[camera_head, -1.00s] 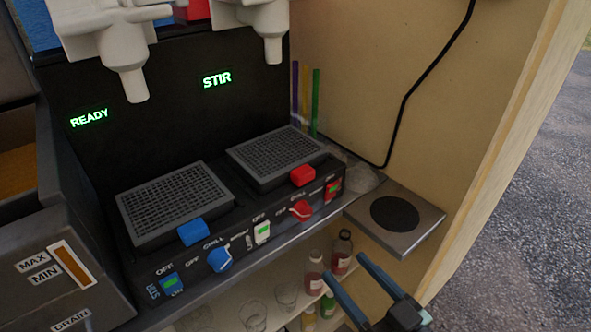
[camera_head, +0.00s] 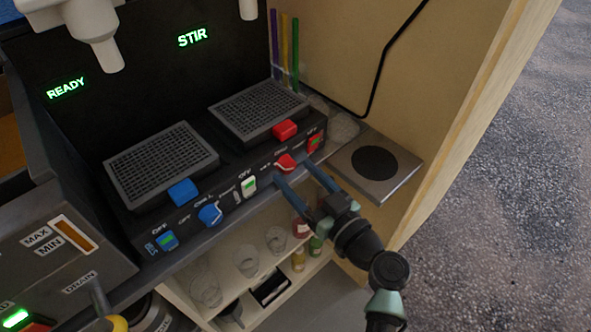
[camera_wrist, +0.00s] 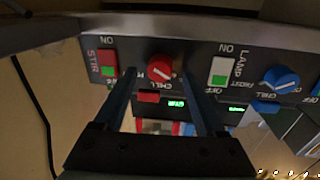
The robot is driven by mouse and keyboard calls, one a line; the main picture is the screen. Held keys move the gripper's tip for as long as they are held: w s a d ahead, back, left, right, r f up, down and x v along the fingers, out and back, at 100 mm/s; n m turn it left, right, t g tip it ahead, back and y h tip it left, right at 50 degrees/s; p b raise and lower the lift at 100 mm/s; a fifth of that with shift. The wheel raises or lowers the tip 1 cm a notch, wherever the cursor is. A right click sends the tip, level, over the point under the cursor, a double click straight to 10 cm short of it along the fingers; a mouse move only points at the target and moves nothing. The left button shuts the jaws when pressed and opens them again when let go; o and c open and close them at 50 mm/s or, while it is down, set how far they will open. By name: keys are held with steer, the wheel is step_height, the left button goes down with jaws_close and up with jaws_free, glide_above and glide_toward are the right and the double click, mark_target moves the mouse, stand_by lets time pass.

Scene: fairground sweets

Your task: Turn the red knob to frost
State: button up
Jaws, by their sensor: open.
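The red knob (camera_head: 286,163) sits on the dark front panel of the slush machine, below the right drip tray. In the wrist view the red knob (camera_wrist: 160,68) has a pale pointer line and the word CHILL beside it; other lettering around it is partly hidden or too small to read. My gripper (camera_head: 291,172) is open, with its two blue fingers reaching toward the panel around the knob. In the wrist view my gripper (camera_wrist: 166,74) has one finger on each side of the knob. I cannot tell whether the fingers touch it.
A blue knob (camera_head: 210,214), a white lamp switch (camera_head: 249,187), a red stir switch (camera_head: 315,143) and a blue switch (camera_head: 167,241) share the panel. A red tab (camera_head: 285,129) sticks out above the knob. Glasses and bottles stand on the shelf below. A metal plate (camera_head: 397,183) lies right.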

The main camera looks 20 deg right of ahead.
steer(key=shift+w+a, duration=0.15)
steer(key=shift+w, duration=0.45)
jaws_close()
